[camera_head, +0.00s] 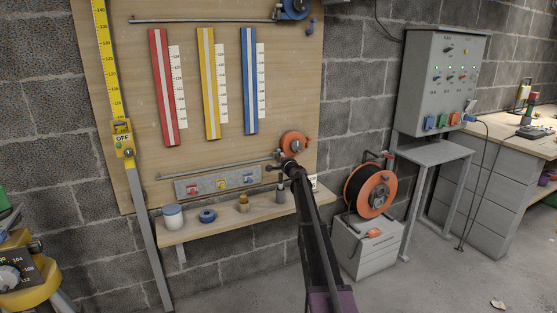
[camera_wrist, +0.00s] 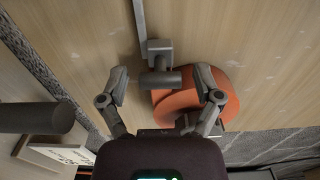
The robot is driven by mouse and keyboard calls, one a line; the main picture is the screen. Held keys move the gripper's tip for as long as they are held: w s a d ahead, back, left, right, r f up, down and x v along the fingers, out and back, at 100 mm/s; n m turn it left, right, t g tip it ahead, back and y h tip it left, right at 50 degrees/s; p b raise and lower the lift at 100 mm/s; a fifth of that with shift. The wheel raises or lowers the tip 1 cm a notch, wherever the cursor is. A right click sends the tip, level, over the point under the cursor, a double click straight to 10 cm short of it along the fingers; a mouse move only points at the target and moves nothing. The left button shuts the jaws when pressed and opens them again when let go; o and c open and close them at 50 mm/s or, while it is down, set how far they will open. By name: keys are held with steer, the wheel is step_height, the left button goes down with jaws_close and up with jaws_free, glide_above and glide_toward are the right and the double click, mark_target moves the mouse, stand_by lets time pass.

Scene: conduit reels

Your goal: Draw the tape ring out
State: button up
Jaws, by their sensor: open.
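An orange tape reel (camera_head: 294,143) is mounted at the right edge of the wooden board. In the wrist view the orange reel (camera_wrist: 222,106) is partly hidden behind my right finger. A grey pull piece with a short crossbar (camera_wrist: 160,82), which I take for the tape ring, sits beside it at the end of a thin grey strip (camera_wrist: 140,18). My gripper (camera_head: 281,166) is at the reel's lower left in the head view. In the wrist view my gripper (camera_wrist: 163,80) is open, its fingers on either side of the crossbar with gaps. Whether the crossbar lies at fingertip depth is unclear.
A dark cylinder (camera_wrist: 40,117) stands out left of my fingers. Below the board, a shelf (camera_head: 228,229) holds a white jar (camera_head: 173,217), a blue ring (camera_head: 207,216) and small bottles. A cable reel (camera_head: 370,190) stands on a grey box to the right. A blue reel (camera_head: 295,8) is above.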

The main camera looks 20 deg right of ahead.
jaws_close()
steer(key=shift+s, duration=0.1)
stand_by(0.4)
